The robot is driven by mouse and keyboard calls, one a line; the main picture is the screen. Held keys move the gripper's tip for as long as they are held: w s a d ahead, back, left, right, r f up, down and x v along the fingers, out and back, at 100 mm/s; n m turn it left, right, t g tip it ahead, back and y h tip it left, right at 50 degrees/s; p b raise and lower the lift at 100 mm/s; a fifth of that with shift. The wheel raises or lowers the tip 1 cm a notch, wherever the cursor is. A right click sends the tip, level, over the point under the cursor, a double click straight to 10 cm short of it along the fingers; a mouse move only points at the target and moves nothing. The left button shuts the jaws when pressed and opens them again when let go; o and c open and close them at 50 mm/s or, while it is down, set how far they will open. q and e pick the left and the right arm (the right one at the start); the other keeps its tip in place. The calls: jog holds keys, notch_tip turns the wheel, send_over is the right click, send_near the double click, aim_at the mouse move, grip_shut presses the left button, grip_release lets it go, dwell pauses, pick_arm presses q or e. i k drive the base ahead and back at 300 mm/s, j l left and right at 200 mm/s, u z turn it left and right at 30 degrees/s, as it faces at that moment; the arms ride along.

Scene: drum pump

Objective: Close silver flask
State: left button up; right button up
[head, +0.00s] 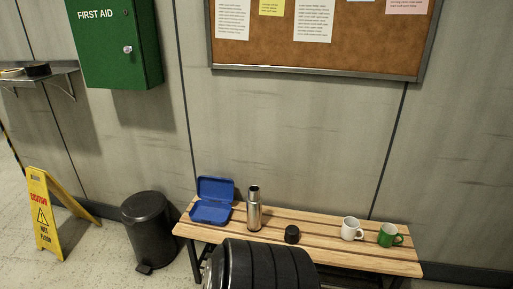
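The silver flask (254,211) stands upright on the wooden bench (345,252), with a dark neck at its top. A small black cap (292,234) sits on the bench just right of the flask, apart from it. Neither of my grippers shows in the head view. A large black ribbed shape, which may be part of my arm, rises at the bottom middle in front of the bench and hides part of its front edge.
An open blue lunch box (211,212) is left of the flask. A white mug (351,229) and a green mug (390,235) stand at the right. A black bin (148,228) and yellow wet-floor sign (45,212) stand left of the bench. A wall is behind.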

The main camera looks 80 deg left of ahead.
aim_at(254, 200)
jog(key=u, duration=2.75)
